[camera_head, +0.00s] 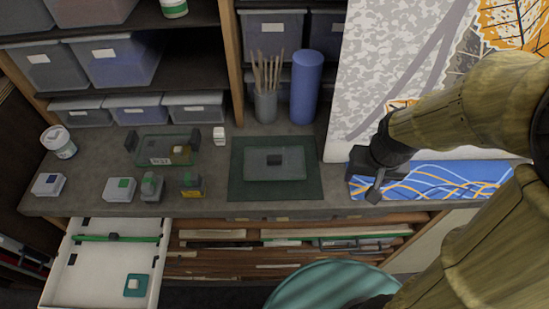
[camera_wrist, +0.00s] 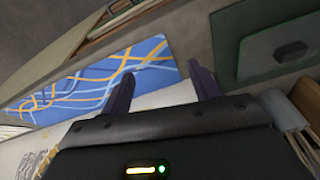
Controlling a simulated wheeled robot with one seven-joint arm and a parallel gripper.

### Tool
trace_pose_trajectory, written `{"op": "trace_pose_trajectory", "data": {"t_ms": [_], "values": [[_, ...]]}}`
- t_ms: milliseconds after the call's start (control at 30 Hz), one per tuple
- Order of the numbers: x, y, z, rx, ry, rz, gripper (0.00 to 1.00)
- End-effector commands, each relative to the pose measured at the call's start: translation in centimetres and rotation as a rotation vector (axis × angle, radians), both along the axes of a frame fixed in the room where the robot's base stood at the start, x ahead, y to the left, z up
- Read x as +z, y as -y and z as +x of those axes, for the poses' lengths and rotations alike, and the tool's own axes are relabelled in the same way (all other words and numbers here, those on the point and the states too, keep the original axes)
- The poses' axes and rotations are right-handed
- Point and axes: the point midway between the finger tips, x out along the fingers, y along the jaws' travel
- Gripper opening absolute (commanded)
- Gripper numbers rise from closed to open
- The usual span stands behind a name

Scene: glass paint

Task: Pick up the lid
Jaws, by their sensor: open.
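The lid (camera_head: 288,172) is a flat grey-green rectangle with a small dark knob in its middle. It lies flat on a dark green mat (camera_head: 310,190) on the worktop. In the wrist view the lid (camera_wrist: 262,52) shows at the upper right with its knob, partly cut off by the frame edge. My gripper (camera_head: 374,194) is to the right of the lid and mat, over the blue patterned cloth or panel. In the wrist view my gripper (camera_wrist: 160,75) has its two fingers apart with nothing between them.
A clear container (camera_head: 160,160) and several small blocks stand left of the mat. Behind the mat are a brush cup (camera_head: 265,107) and a blue cylinder (camera_head: 306,88). An open white drawer (camera_head: 100,275) juts out at lower left. The blue patterned piece (camera_head: 440,180) lies at right.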

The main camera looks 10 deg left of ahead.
Motion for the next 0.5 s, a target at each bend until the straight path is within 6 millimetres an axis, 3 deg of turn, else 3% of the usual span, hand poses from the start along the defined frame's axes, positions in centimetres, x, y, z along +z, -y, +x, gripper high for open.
{"op": "trace_pose_trajectory", "data": {"t_ms": [33, 300, 500], "values": [[1.6, -1.4, 0.7, 0.022, -0.007, 0.002, 0.62], [6.3, -8.6, 3.0, 0.090, -0.041, 0.006, 0.62], [9.8, -14.6, 3.4, 0.142, -0.056, -0.006, 0.62]]}}
